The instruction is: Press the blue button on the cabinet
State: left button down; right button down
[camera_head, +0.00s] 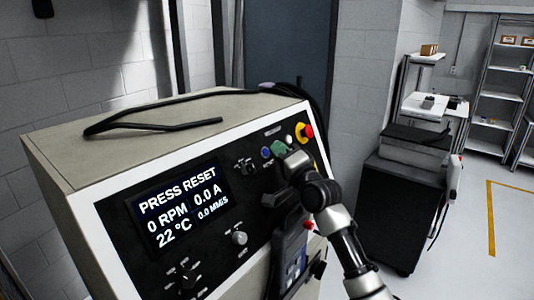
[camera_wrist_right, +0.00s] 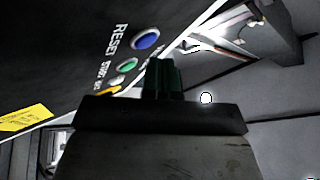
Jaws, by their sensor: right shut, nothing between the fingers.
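The blue button (camera_head: 266,152) is on the upper right of the cabinet's black panel. In the right wrist view the blue button (camera_wrist_right: 145,39) shows in full beside the word RESET, with a green button (camera_wrist_right: 127,65) below it. My right gripper (camera_head: 279,149) is close in front of the panel, just right of the blue button. In the right wrist view its dark green fingers (camera_wrist_right: 162,76) are together and empty, right of the buttons. I see no contact with the blue button. My left gripper is not in view.
The cabinet (camera_head: 130,128) has a lit display (camera_head: 178,206) reading PRESS RESET. A red stop button (camera_head: 308,131) on yellow is right of the blue button. A black cable (camera_head: 160,112) lies on top. A dark cart (camera_head: 400,205) and open floor are to the right.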

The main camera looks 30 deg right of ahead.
jog(key=shift+w, duration=0.1)
dwell(0.6)
jog(key=shift+w+a+f, duration=0.15)
jog(key=shift+w+f, duration=0.05)
jog(key=shift+w, duration=0.1)
dwell(0.4)
jog(key=shift+s+r, duration=0.25)
jog(key=shift+s, duration=0.2)
jog(key=shift+d+p, duration=0.2)
jog(key=shift+p, duration=0.15)
jog(key=s, duration=0.1)
jog(key=s+d+r+p, duration=0.1)
jog(key=s, duration=0.1)
jog(key=s+d+r+p, duration=0.1)
jog(key=s, duration=0.1)
jog(key=shift+r, duration=0.25)
